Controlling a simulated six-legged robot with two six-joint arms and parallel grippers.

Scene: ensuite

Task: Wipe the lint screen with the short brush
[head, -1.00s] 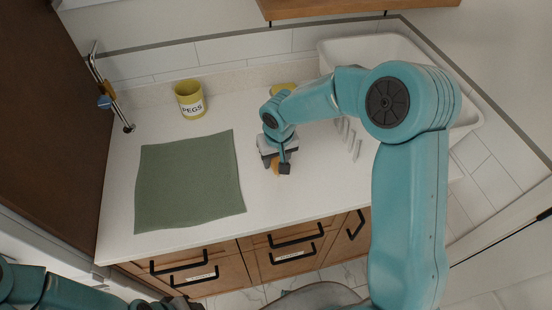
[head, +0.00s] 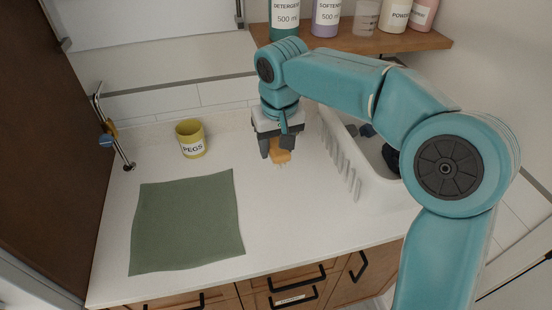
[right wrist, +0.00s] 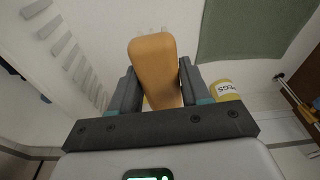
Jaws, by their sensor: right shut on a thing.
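My right gripper (head: 272,150) is shut on an orange-tan block-like piece, apparently the short brush (head: 281,157). It hangs above the white counter, right of the pegs tin, with a small pale tip showing underneath. In the right wrist view the brush (right wrist: 154,62) stands between the two dark fingers, its rounded end away from the palm. I cannot make out a lint screen in either view. My left gripper is not in view.
A green mat (head: 188,225) lies on the counter at left. A yellow PEGS tin (head: 191,139) stands behind it, with a metal tap-like rail (head: 113,135) at far left. A white ribbed basket (head: 345,165) stands right of the gripper. Bottles line a wooden shelf (head: 350,38) above.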

